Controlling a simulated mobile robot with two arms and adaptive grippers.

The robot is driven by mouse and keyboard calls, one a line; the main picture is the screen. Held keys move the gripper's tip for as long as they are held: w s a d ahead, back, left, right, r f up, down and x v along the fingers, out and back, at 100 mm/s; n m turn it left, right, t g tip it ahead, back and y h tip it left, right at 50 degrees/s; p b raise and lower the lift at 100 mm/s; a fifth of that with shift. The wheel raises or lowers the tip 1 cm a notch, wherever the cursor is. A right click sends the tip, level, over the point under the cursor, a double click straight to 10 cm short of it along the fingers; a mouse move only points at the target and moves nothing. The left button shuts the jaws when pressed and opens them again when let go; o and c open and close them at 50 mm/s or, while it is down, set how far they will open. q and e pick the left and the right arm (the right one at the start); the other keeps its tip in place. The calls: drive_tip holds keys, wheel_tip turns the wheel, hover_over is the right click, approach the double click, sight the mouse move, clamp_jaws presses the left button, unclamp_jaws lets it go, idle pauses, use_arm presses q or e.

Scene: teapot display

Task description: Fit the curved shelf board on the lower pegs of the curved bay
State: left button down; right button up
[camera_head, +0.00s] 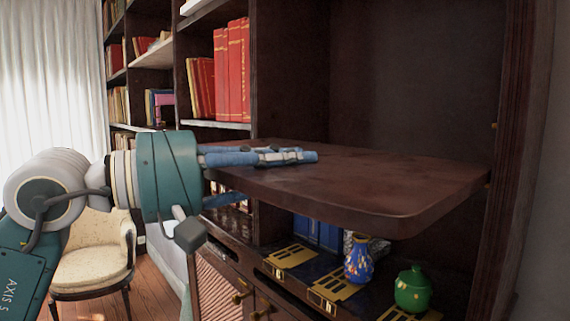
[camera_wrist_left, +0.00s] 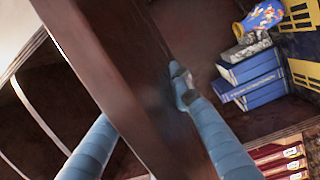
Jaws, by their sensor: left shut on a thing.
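The curved shelf board (camera_head: 370,180) is dark brown with a rounded front corner and lies roughly level across the curved bay (camera_head: 415,70). My left gripper (camera_head: 265,175) is shut on its left part, blue fingers above and below it. In the left wrist view the board (camera_wrist_left: 120,70) runs diagonally between the two fingers (camera_wrist_left: 145,115). The board's right end is close to the bay's right side wall. A small peg (camera_head: 494,126) shows on that wall, above the board. Whether the board touches any lower peg cannot be told. My right gripper is not in view.
Below the board, a blue vase (camera_head: 359,258) and a green lidded pot (camera_head: 413,290) stand on the lower surface near blue books (camera_head: 318,232). Red books (camera_head: 232,70) fill shelves at left. A cream chair (camera_head: 92,250) stands at lower left. The bay above the board is empty.

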sight(334, 154)
use_arm(q)
drive_tip(key=shift+w+d+r, duration=0.2)
drive_tip(key=shift+w+d, duration=0.65)
drive_tip(key=shift+d, duration=0.3)
drive_tip(key=shift+w+a+p+x, duration=0.1)
drive_tip(key=shift+w+p+x, duration=0.15)
drive_tip(key=shift+x, duration=0.8)
drive_tip(key=shift+w+a+p+x, duration=0.1)
drive_tip(key=shift+w+p+x, duration=0.15)
drive_tip(key=shift+x, duration=0.75)
drive_tip(key=shift+w+a+p+x, duration=0.15)
drive_tip(key=shift+p+x, duration=0.15)
drive_tip(key=shift+x, duration=0.75)
drive_tip(key=shift+w+a+p+x, duration=0.1)
drive_tip(key=shift+w+p+x, duration=0.25)
drive_tip(key=shift+x, duration=1)
drive_tip(key=shift+w+a+p+x, duration=0.15)
drive_tip(key=shift+w+p+x, duration=0.2)
drive_tip(key=shift+x, duration=1.05)
drive_tip(key=shift+w+a+p+x, duration=0.15)
drive_tip(key=shift+p+x, duration=0.3)
drive_tip(key=shift+x, duration=0.9)
